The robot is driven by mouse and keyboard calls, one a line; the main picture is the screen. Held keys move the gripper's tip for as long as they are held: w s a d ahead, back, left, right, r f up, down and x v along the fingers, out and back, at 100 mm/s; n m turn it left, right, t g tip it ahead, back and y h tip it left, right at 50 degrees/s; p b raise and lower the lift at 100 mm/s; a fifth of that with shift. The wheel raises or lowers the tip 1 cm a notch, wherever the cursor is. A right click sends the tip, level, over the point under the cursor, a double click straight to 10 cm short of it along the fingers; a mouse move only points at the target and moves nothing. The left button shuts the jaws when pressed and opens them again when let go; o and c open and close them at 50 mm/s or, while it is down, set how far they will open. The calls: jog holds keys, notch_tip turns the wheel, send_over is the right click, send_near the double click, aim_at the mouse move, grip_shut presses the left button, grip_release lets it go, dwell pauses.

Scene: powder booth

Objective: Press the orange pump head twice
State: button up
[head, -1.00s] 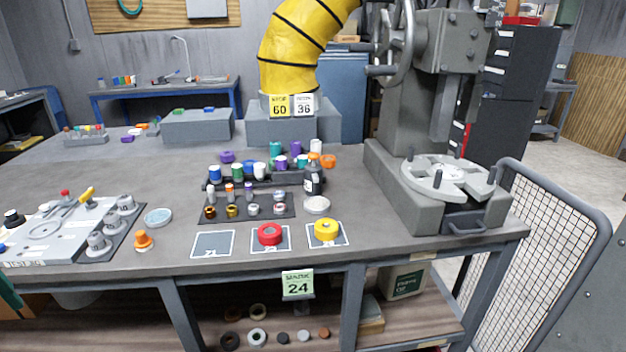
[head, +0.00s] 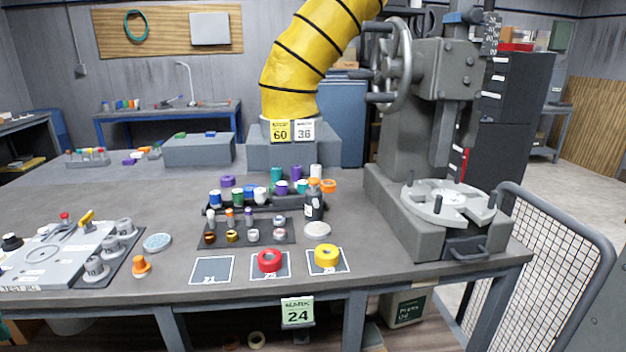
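A small dark bottle (head: 313,207) with a pale label stands upright on the bench, at the right end of the black rack. Its orange top (head: 314,185) looks like a pump head, but it is too small to make out its shape. A separate orange knob-like piece (head: 141,265) stands near the front left of the bench, beside the grey fixture plate. My gripper is not in view, and nothing is seen touching the bottle or the orange piece.
The black rack (head: 226,199) of coloured spools stands behind and left of the bottle. A pale round disc (head: 317,230), red ring (head: 269,261) and yellow ring (head: 326,255) lie in front. A heavy grey press (head: 410,190) stands right. The yellow duct (head: 310,60) rises behind.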

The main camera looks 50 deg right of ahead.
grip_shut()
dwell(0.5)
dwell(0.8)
